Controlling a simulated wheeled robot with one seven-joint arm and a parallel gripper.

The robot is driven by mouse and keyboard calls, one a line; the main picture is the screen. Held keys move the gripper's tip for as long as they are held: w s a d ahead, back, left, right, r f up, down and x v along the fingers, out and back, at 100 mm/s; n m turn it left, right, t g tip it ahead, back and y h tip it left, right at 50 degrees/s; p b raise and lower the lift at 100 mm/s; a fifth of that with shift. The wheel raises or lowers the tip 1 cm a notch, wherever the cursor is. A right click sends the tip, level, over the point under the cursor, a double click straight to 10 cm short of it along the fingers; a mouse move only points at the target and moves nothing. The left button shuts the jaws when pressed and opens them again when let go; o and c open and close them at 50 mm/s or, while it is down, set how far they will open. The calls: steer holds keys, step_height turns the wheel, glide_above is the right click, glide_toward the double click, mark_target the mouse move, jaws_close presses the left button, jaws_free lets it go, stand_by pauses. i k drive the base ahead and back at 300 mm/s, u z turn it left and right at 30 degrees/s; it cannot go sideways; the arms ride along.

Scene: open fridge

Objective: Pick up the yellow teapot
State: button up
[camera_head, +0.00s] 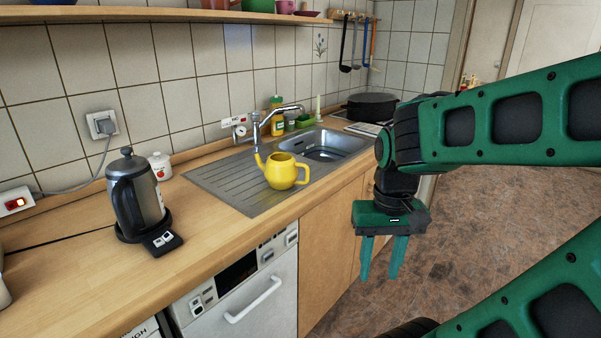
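The yellow teapot (280,172) stands upright on the ribbed metal drainboard (231,184), just left of the sink basin. Its spout points up to the left and its handle faces right. Its top looks open. My gripper (383,271) hangs to the right of the teapot, in front of the counter edge and over the floor. Its two green fingers point down, apart, with nothing between them. It is clear of the teapot.
The faucet (256,128) rises close behind the teapot. A kettle (134,193) stands on the counter at left. A black pot (372,106) is at the back right. A dishwasher (243,295) sits below the counter. The counter between kettle and drainboard is clear.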

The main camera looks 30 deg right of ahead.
mark_target(280, 170)
steer(key=z, duration=0.05)
steer(key=k, duration=0.65)
steer(key=z, duration=0.4)
steer(key=i, duration=0.6)
steer(key=z, duration=0.6)
steer(key=i, duration=1.15)
steer(key=u, duration=0.45)
